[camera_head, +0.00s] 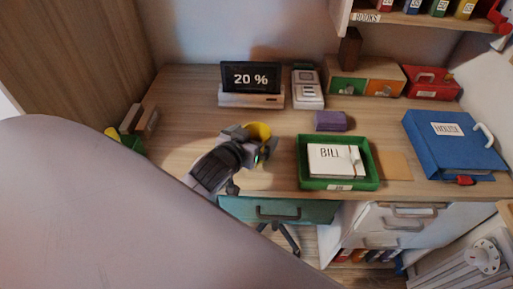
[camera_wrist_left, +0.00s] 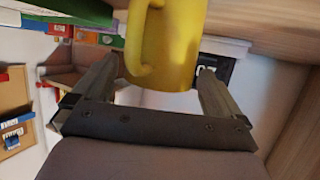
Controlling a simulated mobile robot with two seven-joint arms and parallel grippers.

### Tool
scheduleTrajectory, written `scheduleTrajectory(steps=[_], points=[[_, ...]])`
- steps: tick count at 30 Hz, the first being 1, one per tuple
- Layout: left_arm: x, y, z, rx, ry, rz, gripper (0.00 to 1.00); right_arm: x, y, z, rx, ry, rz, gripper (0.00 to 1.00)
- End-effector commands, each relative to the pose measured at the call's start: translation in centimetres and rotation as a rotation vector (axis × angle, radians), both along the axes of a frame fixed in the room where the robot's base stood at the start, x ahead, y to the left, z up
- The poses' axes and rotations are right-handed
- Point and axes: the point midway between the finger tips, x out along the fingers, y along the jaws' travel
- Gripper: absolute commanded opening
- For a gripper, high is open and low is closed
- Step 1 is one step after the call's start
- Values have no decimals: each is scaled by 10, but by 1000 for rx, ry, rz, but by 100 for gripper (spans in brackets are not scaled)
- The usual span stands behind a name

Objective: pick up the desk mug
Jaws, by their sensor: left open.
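The yellow desk mug (camera_head: 259,130) stands on the wooden desk, partly hidden by my left gripper (camera_head: 249,146) in the head view. In the left wrist view the mug (camera_wrist_left: 175,45) fills the upper middle, with its handle toward the left. The left gripper (camera_wrist_left: 160,72) is open, its two fingers apart with the mug between or just beyond their tips. I cannot tell whether either finger touches it. My right gripper is not in view.
A green tray (camera_head: 303,184) with a bill and a purple block (camera_head: 331,121) lie right of the mug. A "20 %" display (camera_head: 251,78) stands behind it. A blue binder (camera_head: 452,146) lies at the right. The desk left of the mug is mostly clear.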

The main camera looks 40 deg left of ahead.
Motion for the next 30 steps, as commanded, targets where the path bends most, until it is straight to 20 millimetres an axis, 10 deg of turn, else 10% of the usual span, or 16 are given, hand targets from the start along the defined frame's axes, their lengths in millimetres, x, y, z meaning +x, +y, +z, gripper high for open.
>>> scheduleTrajectory(steps=[11,17,30], points=[[8,1,-4,-1,1,-1,100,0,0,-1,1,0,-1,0],[8,1,-4,-1,1,-1,41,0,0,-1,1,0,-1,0],[9,1,9,-1,-4,-1,40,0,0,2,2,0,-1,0]])
